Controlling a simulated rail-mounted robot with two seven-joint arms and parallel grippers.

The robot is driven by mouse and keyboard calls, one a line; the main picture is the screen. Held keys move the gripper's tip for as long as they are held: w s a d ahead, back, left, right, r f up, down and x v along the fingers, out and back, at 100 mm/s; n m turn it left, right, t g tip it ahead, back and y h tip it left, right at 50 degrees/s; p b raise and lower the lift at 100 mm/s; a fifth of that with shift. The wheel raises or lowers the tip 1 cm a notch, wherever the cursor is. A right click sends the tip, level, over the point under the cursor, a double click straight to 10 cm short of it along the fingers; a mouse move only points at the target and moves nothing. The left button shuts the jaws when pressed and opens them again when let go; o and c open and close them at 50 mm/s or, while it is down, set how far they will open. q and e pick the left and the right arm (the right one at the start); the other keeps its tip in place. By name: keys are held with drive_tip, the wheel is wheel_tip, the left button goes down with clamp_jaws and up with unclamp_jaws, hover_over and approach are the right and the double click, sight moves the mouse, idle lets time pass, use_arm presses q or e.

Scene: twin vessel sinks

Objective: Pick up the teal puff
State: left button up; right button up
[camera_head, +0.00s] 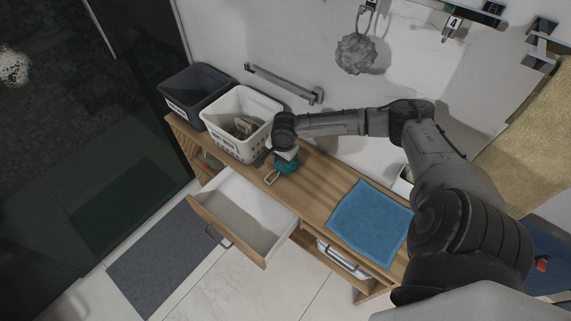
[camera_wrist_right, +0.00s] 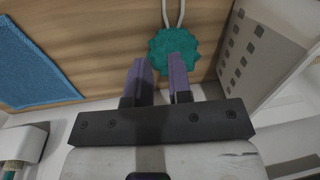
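The teal puff (camera_head: 287,167) lies on the wooden counter beside the white basket. Its pale cord loop lies on the wood next to it. My right gripper (camera_head: 281,156) is down over the puff and hides part of it. In the right wrist view the two purple fingers (camera_wrist_right: 159,66) are apart. The puff (camera_wrist_right: 173,48) shows past their tips, more in line with the right finger, which overlaps its lower edge. I cannot tell whether they touch. The left gripper is not in view.
A white basket (camera_head: 228,143) holding items and a dark bin (camera_head: 186,101) stand at the left end. A drawer (camera_head: 277,239) is pulled out below the counter. A blue cloth (camera_head: 371,222) lies right of the puff. A grey puff (camera_head: 356,54) hangs on the wall.

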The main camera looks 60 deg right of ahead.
drive_tip(key=m, duration=0.1)
drive_tip(key=b, duration=0.3)
hover_over(275, 179)
drive_tip(key=s, duration=0.1)
drive_tip(key=shift+m, duration=0.3)
wheel_tip(275, 179, down, 8)
drive_tip(key=shift+s+d+f, duration=0.15)
drive_tip(key=shift+w+f+b, duration=0.25)
drive_tip(key=shift+f+b, duration=0.35)
drive_tip(key=shift+f, duration=0.5)
drive_tip(key=shift+w+f+b, duration=0.25)
drive_tip(key=shift+f+b, duration=0.35)
drive_tip(key=shift+f, duration=0.95)
clamp_jaws()
